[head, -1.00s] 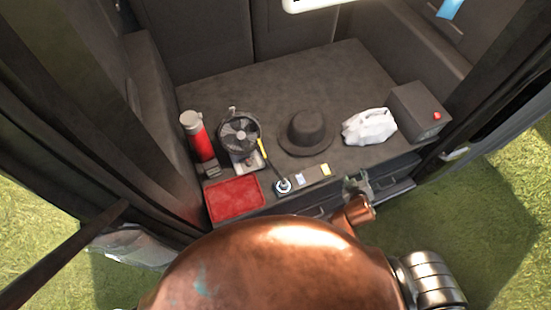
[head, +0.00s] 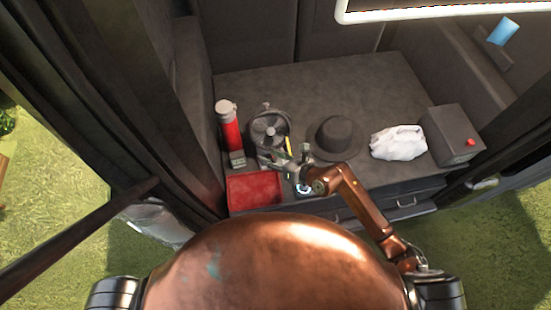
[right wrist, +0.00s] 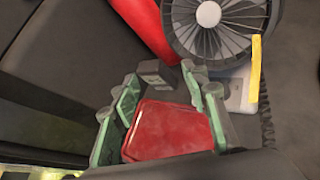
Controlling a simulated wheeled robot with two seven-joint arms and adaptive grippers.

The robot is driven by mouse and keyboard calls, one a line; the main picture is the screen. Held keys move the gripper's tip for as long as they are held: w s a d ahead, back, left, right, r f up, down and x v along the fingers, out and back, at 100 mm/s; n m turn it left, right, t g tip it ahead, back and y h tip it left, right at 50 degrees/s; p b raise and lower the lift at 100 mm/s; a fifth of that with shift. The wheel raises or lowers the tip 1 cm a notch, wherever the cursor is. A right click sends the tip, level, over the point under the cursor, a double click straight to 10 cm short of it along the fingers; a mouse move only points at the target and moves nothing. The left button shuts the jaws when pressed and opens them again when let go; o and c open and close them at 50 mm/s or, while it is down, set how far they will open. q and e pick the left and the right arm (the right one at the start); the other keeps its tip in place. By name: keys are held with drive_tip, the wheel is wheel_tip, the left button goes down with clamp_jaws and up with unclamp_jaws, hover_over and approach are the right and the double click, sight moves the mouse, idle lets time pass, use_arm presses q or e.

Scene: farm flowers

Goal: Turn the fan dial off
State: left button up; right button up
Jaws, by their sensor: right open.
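A small dark round fan (head: 269,127) stands on the cabinet top, between a red flask and a hat. In the right wrist view the fan (right wrist: 212,38) is at the top, with its pale base (right wrist: 238,92) below and a yellow strip beside it. I cannot make out the dial clearly. My right gripper (head: 283,155) is just in front of the fan base and partly hides it in the head view. In the right wrist view its green-padded fingers (right wrist: 160,76) are spread apart and empty, left of the base. My left gripper is not in view.
A red tray (head: 254,189) lies in front of the fan, by the cabinet's front edge. The red flask (head: 230,130) stands close on the left. The black hat (head: 335,137), a white crumpled bag (head: 398,143) and a dark box (head: 452,133) are to the right.

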sight(274, 158)
drive_tip(key=w+d+f+h, duration=0.1)
drive_tip(key=f, duration=0.3)
drive_tip(key=w+f+n+h, duration=0.1)
drive_tip(key=w+f, duration=0.1)
drive_tip(key=f, duration=0.2)
drive_tip(key=w+d+f+g+h+b, duration=0.1)
drive_tip(key=w+f, duration=0.1)
drive_tip(key=f, duration=0.2)
drive_tip(key=shift+w+d+f+n+h, duration=0.2)
drive_tip(key=shift+d+n+h, duration=0.1)
drive_tip(key=shift+n+h, duration=0.1)
drive_tip(key=shift+w+a+f, duration=0.3)
drive_tip(key=shift+f, duration=0.15)
drive_tip(key=shift+c, duration=0.3)
clamp_jaws()
